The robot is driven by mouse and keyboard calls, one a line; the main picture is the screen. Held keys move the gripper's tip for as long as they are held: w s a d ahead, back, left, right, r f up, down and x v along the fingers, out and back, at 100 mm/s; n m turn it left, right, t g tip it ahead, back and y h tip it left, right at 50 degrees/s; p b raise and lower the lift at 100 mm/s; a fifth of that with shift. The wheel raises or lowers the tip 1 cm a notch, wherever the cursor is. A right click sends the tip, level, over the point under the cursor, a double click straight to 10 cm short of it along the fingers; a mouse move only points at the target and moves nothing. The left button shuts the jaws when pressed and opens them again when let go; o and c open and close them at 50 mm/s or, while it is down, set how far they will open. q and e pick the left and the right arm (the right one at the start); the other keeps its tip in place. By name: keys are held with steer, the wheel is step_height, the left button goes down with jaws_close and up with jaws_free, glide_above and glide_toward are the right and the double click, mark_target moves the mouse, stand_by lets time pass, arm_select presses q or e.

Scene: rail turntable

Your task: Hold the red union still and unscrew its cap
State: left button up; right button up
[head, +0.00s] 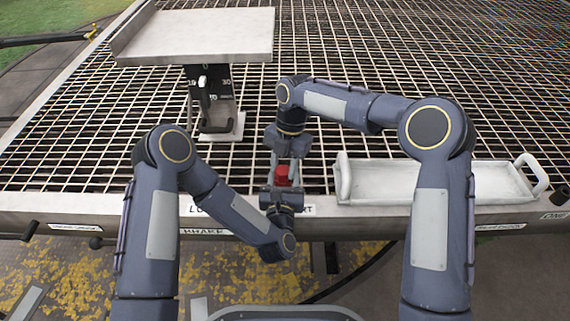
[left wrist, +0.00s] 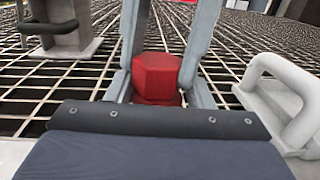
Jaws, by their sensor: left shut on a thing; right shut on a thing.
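The red union (head: 282,174) stands over the front edge of the grated table in the head view, between my two grippers. In the left wrist view the red union (left wrist: 157,76) shows a six-sided upper part above a lower red part. My left gripper (head: 281,184) reaches it from the near side and is shut on it. My right gripper (head: 287,160) comes down from the far side and is also shut on it. Grey fingers flank both sides of the red piece. The seam between cap and body is not clear, and the fingers hide part of it.
A white handled tray (head: 440,198) lies close on the right; its handle also shows in the left wrist view (left wrist: 290,68). A raised pale plate (head: 200,35) on a dark numbered stand (head: 212,84) is at the back left. The grating behind is open.

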steer(key=shift+w+d+f, duration=0.1)
steer(key=shift+w+d, duration=0.4)
steer(key=shift+w, duration=0.1)
steer(key=n+h, duration=0.1)
steer(key=n, duration=0.5)
steer(key=shift+d, duration=0.15)
steer(key=o, duration=1.4)
steer(key=shift+c, duration=0.2)
steer(key=shift+s+v, duration=0.15)
steer(key=shift+v, duration=0.55)
steer(key=shift+s+v, duration=0.15)
steer(key=shift+v, duration=0.5)
steer(key=shift+s+r, duration=0.1)
steer(key=shift+r, duration=0.7)
steer(key=shift+a, duration=0.25)
